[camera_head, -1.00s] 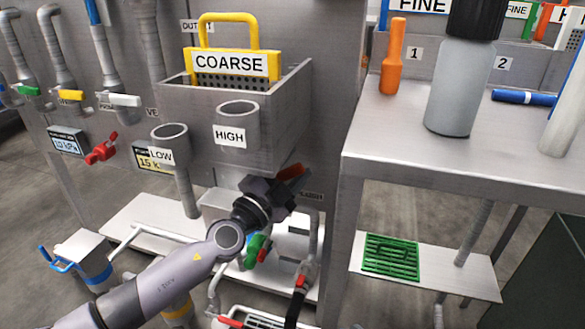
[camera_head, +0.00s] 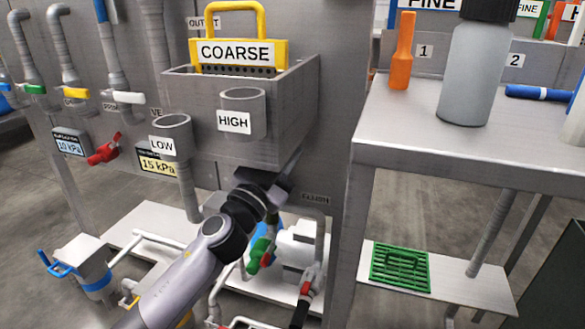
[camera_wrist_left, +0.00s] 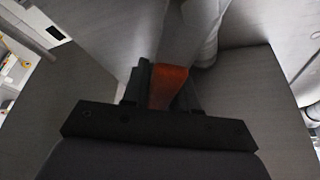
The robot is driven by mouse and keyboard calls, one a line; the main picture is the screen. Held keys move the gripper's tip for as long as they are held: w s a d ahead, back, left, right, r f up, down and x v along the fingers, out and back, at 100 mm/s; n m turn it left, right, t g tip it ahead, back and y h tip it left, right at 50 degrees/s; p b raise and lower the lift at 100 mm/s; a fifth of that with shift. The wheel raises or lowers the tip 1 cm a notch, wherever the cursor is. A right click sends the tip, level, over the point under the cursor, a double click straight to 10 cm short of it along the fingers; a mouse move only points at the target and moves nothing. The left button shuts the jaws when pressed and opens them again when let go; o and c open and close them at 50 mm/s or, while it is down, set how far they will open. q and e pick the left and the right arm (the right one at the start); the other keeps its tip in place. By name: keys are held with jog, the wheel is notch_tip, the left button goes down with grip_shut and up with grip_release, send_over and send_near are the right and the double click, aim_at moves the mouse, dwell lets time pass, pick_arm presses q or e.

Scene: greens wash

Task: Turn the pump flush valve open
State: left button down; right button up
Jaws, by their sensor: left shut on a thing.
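An orange handle (camera_wrist_left: 168,86) shows between the fingers of my left gripper (camera_wrist_left: 163,95) in the left wrist view; I take it for the pump flush valve's handle. In the head view my left gripper (camera_head: 284,181) is below the front right corner of the grey metal tank (camera_head: 285,120), next to a small dark label (camera_head: 315,198) too blurred to read. The gripper is shut on the handle. In the head view the gripper hides the handle, so its angle there cannot be told. My right gripper is in neither view.
A green-handled valve (camera_head: 259,254) and a red-and-black fitting (camera_head: 306,285) sit just below my left gripper. A red valve handle (camera_head: 104,150) is at the left. A metal table (camera_head: 440,150) with a bottle (camera_head: 474,75) stands at the right.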

pick_arm(q)
jog(key=shift+a+r+n+t, duration=0.2)
jog(key=shift+n+t, duration=0.1)
jog(key=shift+n, duration=0.2)
jog(key=c, duration=1)
grip_release()
jog(key=shift+w, duration=0.1)
jog(key=shift+o, duration=0.2)
jog(key=shift+a, duration=0.1)
jog(key=shift+a+f, duration=0.1)
jog(key=shift+a, duration=0.05)
